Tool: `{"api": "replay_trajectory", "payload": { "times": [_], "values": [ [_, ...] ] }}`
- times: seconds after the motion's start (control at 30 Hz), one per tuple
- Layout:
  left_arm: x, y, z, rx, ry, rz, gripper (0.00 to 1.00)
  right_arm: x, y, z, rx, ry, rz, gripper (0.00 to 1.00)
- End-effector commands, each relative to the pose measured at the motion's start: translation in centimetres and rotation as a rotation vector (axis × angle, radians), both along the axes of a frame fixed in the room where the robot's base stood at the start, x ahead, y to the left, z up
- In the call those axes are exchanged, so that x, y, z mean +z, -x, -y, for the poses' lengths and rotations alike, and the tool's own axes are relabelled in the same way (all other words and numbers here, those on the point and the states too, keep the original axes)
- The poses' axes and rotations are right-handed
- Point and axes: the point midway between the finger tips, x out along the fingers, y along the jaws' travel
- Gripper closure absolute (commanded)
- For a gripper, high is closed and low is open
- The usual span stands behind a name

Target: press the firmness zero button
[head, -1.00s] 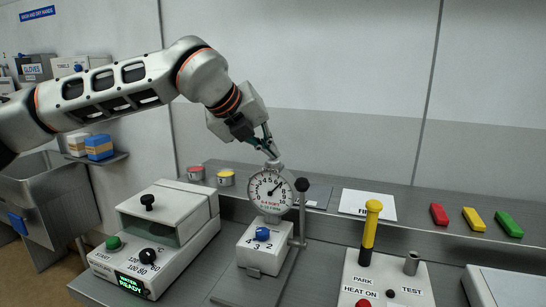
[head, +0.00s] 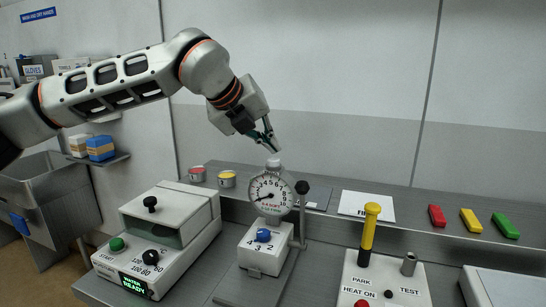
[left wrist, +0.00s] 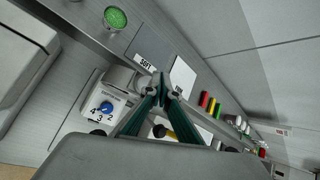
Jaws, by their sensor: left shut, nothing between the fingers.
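The round white dial gauge (head: 270,194) stands on a grey and white stand in the middle of the head view. A small pale round button (head: 274,163) sits on top of it. The dial needle points to the lower left. My left gripper (head: 273,145) is shut and empty, just above the button, with a small gap between them. In the left wrist view the closed fingertips (left wrist: 160,80) show in the middle, and I cannot clearly make out the button there. My right gripper is not in view.
A blue knob (head: 264,235) is on the gauge stand's base, and a black-topped lever (head: 302,187) is at its right. A heater box with a yellow handle (head: 369,231) stands at the right. A white-lidded water unit (head: 166,212) is at the left.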

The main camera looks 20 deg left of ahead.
Motion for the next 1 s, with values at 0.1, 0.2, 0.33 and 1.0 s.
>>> {"api": "replay_trajectory", "payload": {
  "times": [0.1, 0.2, 0.33, 1.0],
  "values": [
    [0.0, 0.0, 0.0, -0.001, 0.0, -0.001, 1.0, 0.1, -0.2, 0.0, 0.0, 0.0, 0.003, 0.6],
    [0.0, 0.0, 0.0, -0.001, 0.0, -0.001, 1.0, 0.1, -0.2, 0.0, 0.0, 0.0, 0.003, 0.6],
    [0.2, 0.0, 0.0, 0.0, 0.0, 0.0, 1.0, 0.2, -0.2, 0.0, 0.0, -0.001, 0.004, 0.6],
    [5.2, 0.0, 0.0, 0.0, 0.0, 0.001, 1.0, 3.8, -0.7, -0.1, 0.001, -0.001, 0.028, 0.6]
  ]
}}
